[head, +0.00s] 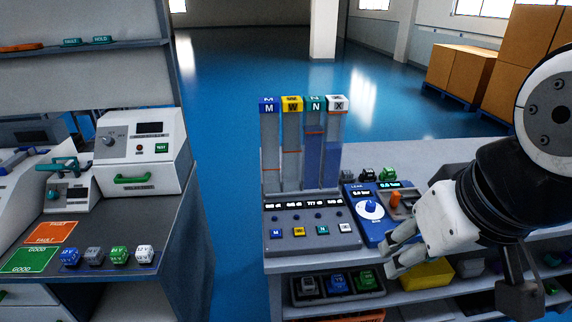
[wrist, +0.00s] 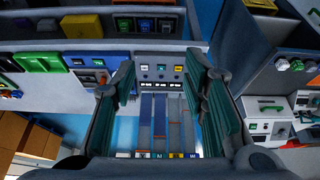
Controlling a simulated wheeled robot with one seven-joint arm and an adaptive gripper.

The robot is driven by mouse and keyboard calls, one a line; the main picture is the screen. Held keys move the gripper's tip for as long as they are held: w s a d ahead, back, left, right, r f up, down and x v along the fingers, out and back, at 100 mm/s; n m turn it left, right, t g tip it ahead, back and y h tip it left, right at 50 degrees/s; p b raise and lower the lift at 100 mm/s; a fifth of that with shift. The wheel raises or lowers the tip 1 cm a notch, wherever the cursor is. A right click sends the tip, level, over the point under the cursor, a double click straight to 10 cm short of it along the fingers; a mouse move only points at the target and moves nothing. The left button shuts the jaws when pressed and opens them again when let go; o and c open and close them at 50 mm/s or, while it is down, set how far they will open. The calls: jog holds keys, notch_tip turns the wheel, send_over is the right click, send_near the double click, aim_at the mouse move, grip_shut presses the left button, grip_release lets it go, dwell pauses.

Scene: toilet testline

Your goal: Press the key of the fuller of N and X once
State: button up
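A grey console (head: 310,245) carries four upright clear tubes labelled M, W, N and X. The N tube (head: 313,160) shows blue fill to just below its orange mark. The X tube (head: 334,165) also holds blue, seemingly lower, with its orange mark higher up; its exact level is hard to read. On the front panel are the teal N key (head: 322,230) and white X key (head: 346,228), right of the blue M and yellow W keys. My gripper (head: 390,256) is right of the keys, apart from them. In the wrist view, my gripper (wrist: 160,62) is open and empty.
A blue dial unit (head: 370,212) stands right of the console, close to my gripper. Bins (head: 338,283) and a yellow block (head: 427,273) are on the shelf below. A separate bench (head: 180,225) stands left across a floor gap.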

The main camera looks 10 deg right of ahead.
grip_shut()
dwell(1.2)
